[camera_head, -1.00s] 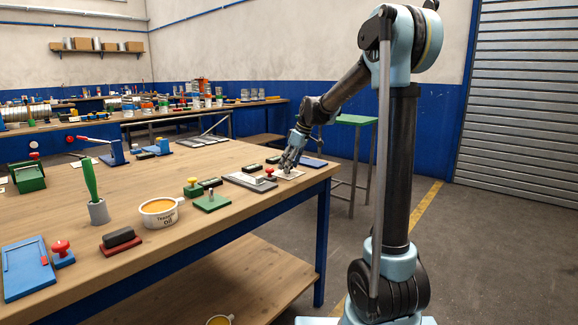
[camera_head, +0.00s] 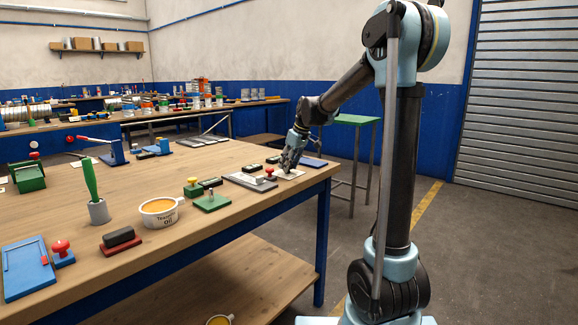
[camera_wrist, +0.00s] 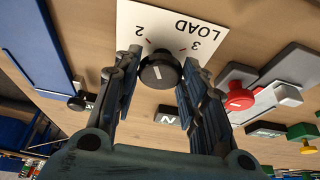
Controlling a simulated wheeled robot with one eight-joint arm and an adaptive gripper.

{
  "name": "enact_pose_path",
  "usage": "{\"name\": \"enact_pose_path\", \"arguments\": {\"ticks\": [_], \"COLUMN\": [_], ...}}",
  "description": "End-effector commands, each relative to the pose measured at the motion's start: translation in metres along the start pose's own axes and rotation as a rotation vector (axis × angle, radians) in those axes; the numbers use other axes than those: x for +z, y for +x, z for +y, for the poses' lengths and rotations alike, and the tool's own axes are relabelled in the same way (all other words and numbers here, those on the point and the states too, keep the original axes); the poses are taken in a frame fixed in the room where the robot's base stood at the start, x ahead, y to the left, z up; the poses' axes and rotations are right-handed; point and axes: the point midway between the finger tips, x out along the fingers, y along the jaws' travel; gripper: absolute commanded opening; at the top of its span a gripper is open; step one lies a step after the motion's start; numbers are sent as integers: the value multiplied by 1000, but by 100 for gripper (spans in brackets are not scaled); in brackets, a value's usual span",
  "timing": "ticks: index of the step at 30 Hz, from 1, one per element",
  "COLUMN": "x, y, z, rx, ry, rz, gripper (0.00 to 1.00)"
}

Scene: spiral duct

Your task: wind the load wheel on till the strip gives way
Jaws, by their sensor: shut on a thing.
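The load wheel (camera_wrist: 160,71) is a small black knob with a white line on top. It sits on a white card (camera_wrist: 185,22) lettered LOAD, with 2, 3 and short red marks round the wheel. My gripper (camera_wrist: 159,76) has its fingers on either side of the wheel, shut on it. In the head view my gripper (camera_head: 290,166) reaches down to the white card (camera_head: 290,174) near the bench's right end, and hides the wheel there. I cannot make out the strip for certain.
Beside the card is a grey plate (camera_head: 247,182) with a red knob (camera_head: 269,171); the red knob also shows close right of my fingers in the wrist view (camera_wrist: 240,99). A blue plate (camera_head: 314,162) lies on the other side. Small black blocks stand behind.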

Motion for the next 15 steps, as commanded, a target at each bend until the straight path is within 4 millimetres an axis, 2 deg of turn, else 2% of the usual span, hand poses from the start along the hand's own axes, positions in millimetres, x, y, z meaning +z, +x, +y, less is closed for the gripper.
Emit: {"name": "enact_pose_path", "arguments": {"ticks": [15], "x": [-3], "y": [0], "z": [-1], "rx": [168], "ry": [394], "rz": [4], "gripper": [15]}}
